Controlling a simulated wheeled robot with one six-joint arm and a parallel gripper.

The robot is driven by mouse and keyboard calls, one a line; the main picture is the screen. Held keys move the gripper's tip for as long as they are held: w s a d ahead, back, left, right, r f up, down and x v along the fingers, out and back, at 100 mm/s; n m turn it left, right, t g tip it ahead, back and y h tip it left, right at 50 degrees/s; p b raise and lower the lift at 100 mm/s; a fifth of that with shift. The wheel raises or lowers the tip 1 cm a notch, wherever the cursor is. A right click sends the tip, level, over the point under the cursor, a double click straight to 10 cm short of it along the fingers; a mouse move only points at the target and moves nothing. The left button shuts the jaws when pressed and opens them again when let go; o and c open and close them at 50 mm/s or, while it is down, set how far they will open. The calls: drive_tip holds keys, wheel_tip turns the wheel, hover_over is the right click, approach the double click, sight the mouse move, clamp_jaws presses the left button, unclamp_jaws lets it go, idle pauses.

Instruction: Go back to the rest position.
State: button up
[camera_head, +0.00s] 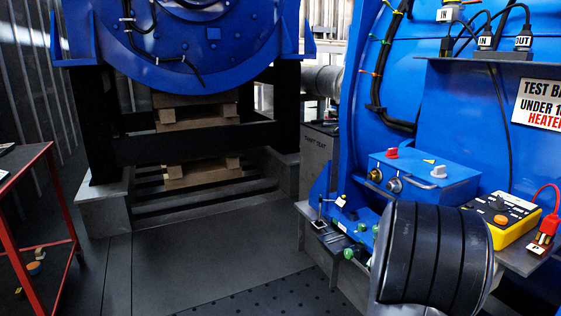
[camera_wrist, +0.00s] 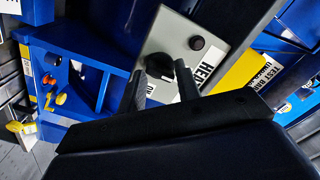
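My gripper (camera_wrist: 160,88) shows in the wrist view with its two dark fingers apart, and nothing is seen held between them. It is over a grey panel box (camera_wrist: 188,40) that carries a round black knob (camera_wrist: 160,66), a smaller dark button (camera_wrist: 197,43) and partly hidden white labels. The knob lies just beyond the fingertips, and I cannot tell whether they touch it. In the head view my black ribbed arm link fills the lower right, and the gripper and grey box are hidden behind it.
A blue box (camera_head: 425,172) with a red knob and a yellow device (camera_head: 503,218) stand on the bench near my arm. A red cart (camera_head: 45,215) is at the left. A big blue motor housing (camera_head: 190,50) stands on wood blocks behind. The middle floor (camera_head: 215,260) is clear.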

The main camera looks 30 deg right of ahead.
drive_tip(key=m, duration=0.8)
idle(0.4)
